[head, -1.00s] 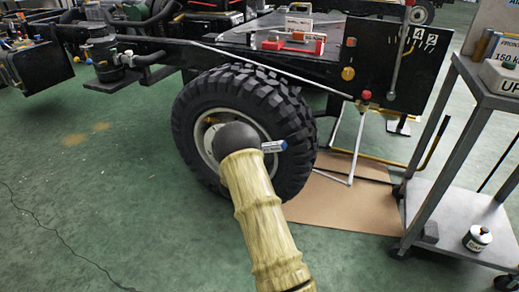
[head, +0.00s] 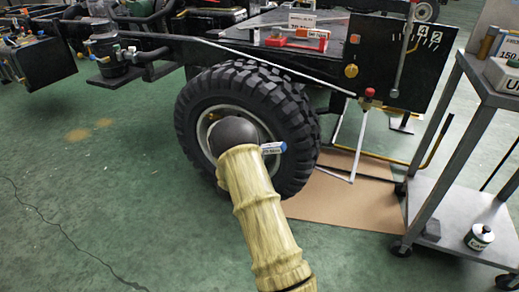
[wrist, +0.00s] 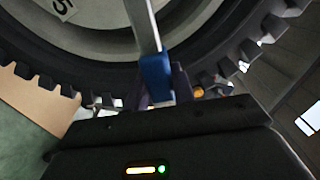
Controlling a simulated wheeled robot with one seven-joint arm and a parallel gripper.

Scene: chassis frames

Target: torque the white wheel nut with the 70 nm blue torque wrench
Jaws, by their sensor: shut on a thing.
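The wheel (head: 290,100) has a black knobbly tyre and a pale rim, and stands under the dark chassis. In the head view my sleeved arm covers the hub, so I cannot see my gripper or the white nut there. A blue and white end of the torque wrench (head: 273,148) shows just right of my arm, before the tyre. In the wrist view my gripper (wrist: 157,92) is shut on the wrench's blue handle (wrist: 155,75). Its silver shaft runs up across the rim (wrist: 100,35). The wrench head and any contact with the nut are out of view.
A grey trolley (head: 470,205) stands at the right with a small can (head: 479,237) on its lower shelf. Cardboard (head: 340,205) lies under the chassis. A red-handled tool (head: 300,38) is on the chassis top. The green floor at the left is clear.

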